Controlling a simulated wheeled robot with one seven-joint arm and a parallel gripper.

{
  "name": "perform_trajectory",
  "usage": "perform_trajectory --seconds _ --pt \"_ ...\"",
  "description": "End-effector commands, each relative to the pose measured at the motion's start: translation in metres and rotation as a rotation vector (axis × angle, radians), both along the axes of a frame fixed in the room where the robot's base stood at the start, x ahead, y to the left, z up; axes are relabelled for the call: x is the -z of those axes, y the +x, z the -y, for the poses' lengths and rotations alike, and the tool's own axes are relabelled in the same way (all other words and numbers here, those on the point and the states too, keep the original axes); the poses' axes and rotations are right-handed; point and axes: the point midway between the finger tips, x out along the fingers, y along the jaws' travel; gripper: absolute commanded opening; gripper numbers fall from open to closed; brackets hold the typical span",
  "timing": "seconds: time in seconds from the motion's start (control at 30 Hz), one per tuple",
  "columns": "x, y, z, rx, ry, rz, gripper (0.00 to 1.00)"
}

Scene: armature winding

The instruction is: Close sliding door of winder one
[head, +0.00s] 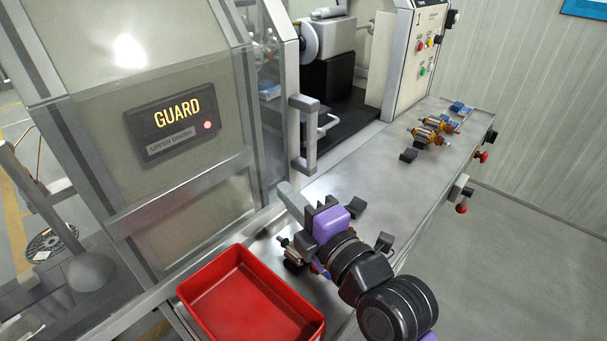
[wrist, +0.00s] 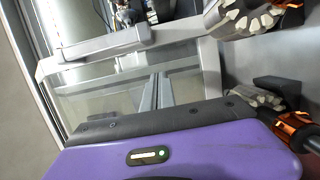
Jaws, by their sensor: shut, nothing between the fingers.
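The sliding door is a grey-framed clear panel (head: 268,95) with a vertical grey handle (head: 303,135) on its right edge. It stands to the left of an opening that shows the winder's dark inside (head: 335,80). A grey bar, likely the handle (wrist: 105,44), crosses the upper part of the wrist view. My gripper (head: 289,199) is shut and empty, just below and in front of the handle, apparently apart from it.
A red tray (head: 250,300) lies at the front of the bench, with an armature (head: 290,246) beside it, close under my gripper. More armatures (head: 433,131) lie farther along the bench. The control panel (head: 420,45) marked 1 stands behind. The mid-bench is mostly clear.

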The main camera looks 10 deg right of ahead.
Motion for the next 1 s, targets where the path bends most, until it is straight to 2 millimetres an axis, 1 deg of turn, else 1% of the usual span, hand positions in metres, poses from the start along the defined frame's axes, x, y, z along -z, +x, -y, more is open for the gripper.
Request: perform_trajectory --seconds 0.03,0.1,0.3,0.43,0.83,1.0 --pt "-0.004 0.009 -0.004 -0.002 -0.002 0.001 0.00" --pt "-0.002 0.015 0.010 0.004 0.000 0.000 0.00" --pt "-0.001 0.027 0.025 0.002 0.001 0.001 0.00" --pt "0.000 0.029 0.029 0.001 0.002 0.000 0.00" --pt "0.001 0.030 0.030 0.001 0.001 0.001 0.00" --pt "0.004 0.037 0.040 0.003 0.000 0.003 0.00"
